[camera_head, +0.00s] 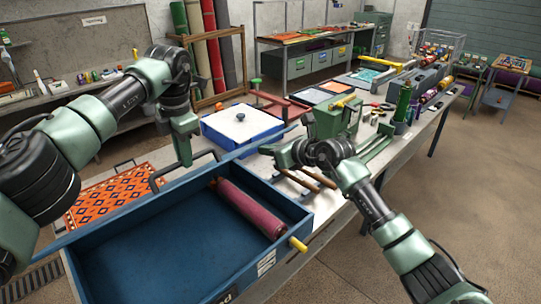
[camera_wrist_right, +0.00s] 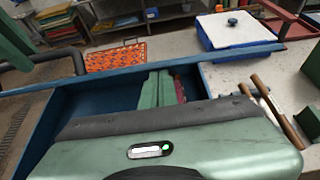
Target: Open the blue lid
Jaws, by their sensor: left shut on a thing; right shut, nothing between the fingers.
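A large open blue tray (camera_head: 150,262) with a black handle (camera_head: 153,183) on its far side fills the front of the head view. Its wall also shows in the right wrist view (camera_wrist_right: 120,72). A white-topped blue box (camera_head: 216,138) with a blue knob stands behind it; I cannot tell which blue part is the lid. My left gripper (camera_head: 186,162) points down at the handle and is shut on it; its fingertips are small here. My right gripper (camera_head: 268,150) is shut and empty above the tray's far right corner; it also shows in the right wrist view (camera_wrist_right: 163,88).
A dark red roll (camera_head: 245,207) lies inside the tray. An orange patterned rug (camera_head: 112,196) lies behind the tray at left. Brown-handled tools (camera_head: 300,184) lie on the bench right of the tray. A green machine (camera_head: 330,120) stands behind my right gripper.

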